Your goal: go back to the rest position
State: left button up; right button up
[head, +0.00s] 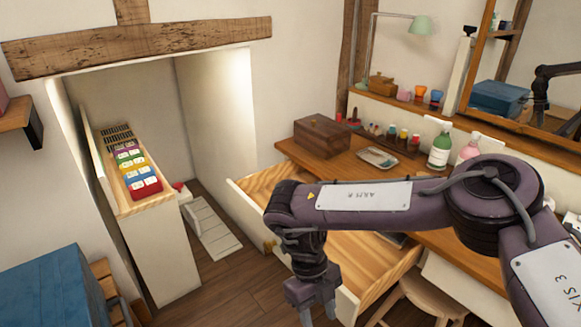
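My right arm reaches in from the right edge, across the front of the dressing table. Its gripper (316,298) hangs pointing down near the bottom middle, in front of an open wooden drawer (364,262). The fingers are dark and small against the drawer, and I cannot tell whether they are apart or closed. No held thing shows at them. My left gripper is not in view.
The dressing table (345,165) carries a wooden box (322,136), a small tray (377,157) and a green bottle (440,148). A stool (425,295) stands below right. A pull-out unit (165,245) holds coloured cards at left. A blue box (55,290) is lower left.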

jog(key=w+a+f+m+t+y+p, duration=0.1)
jog(key=a+f+m+y+p, duration=0.15)
jog(key=a+m+y, duration=0.75)
jog(key=w+a+f+m+t+y+p, duration=0.15)
jog(key=a+f+m+y, duration=0.25)
jog(key=a, duration=1.1)
jog(key=d+f+m+t+h+p, duration=0.3)
jog(key=d+f+m+t, duration=0.3)
jog(key=d+f+m, duration=0.95)
jog(key=s+d+f+m+h, duration=0.3)
jog(key=s+d+f, duration=0.35)
jog(key=f, duration=0.25)
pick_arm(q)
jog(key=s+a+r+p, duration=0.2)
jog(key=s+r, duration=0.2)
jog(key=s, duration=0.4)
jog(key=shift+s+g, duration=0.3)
pick_arm(e)
jog(key=s+d+f+m+g+h, duration=0.1)
jog(key=s+d+f+m+h, duration=0.1)
jog(key=s+d, duration=0.4)
jog(key=s+d+f+m+g+h, duration=0.1)
jog(key=s+d+f, duration=0.4)
jog(key=s, duration=0.9)
jog(key=s+d+f+m+g+h, duration=0.2)
jog(key=s+d+f+m+h, duration=0.1)
jog(key=s+d, duration=0.6)
jog(key=s+f+m, duration=0.1)
jog(key=m, duration=0.1)
jog(key=shift+m, duration=0.35)
